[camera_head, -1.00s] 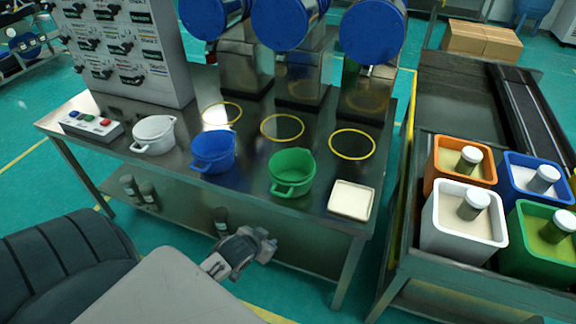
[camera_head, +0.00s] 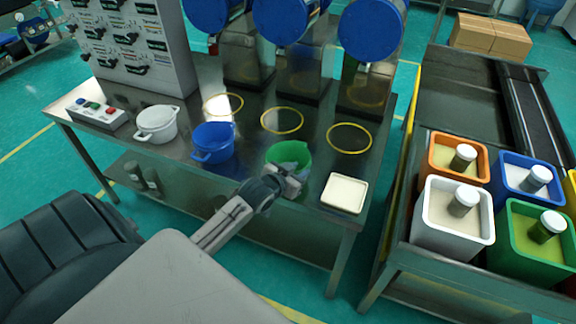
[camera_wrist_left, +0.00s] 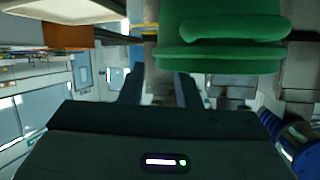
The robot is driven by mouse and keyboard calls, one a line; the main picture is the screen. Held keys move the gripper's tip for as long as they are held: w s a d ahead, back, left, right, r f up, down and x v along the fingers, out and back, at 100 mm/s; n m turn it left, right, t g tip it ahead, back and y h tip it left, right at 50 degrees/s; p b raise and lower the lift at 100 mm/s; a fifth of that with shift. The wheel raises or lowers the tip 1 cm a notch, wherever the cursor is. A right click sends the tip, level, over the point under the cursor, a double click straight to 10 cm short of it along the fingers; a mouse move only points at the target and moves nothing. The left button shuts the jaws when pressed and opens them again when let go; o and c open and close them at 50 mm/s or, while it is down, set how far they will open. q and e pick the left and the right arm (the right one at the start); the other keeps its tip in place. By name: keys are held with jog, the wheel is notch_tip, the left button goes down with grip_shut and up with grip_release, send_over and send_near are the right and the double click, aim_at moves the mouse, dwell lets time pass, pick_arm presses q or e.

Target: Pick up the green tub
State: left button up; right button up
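The green tub (camera_head: 303,150) stands on the steel table, between the blue tub and a cream tray. My left gripper (camera_head: 296,180) is in front of it in the head view and hides its lower front and handle. In the left wrist view the green tub (camera_wrist_left: 222,55) fills the upper right, with its handle bar across it. The two dark fingers of my left gripper (camera_wrist_left: 158,88) are apart below the tub, with nothing between them. Whether they touch the tub I cannot tell. My right gripper is not in view.
A blue tub (camera_head: 213,143) and a white tub (camera_head: 157,124) stand to the left on the table. The cream tray (camera_head: 344,194) lies close on the right. Yellow rings (camera_head: 349,138) mark the tabletop behind. A cart (camera_head: 392,255) with several coloured bins stands at the right.

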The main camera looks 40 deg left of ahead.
pick_arm(q)
jog(key=shift+x, duration=1.55)
jog(key=shift+s, duration=0.1)
jog(key=shift+c, duration=0.4)
grip_shut()
jog(key=shift+d, duration=0.1)
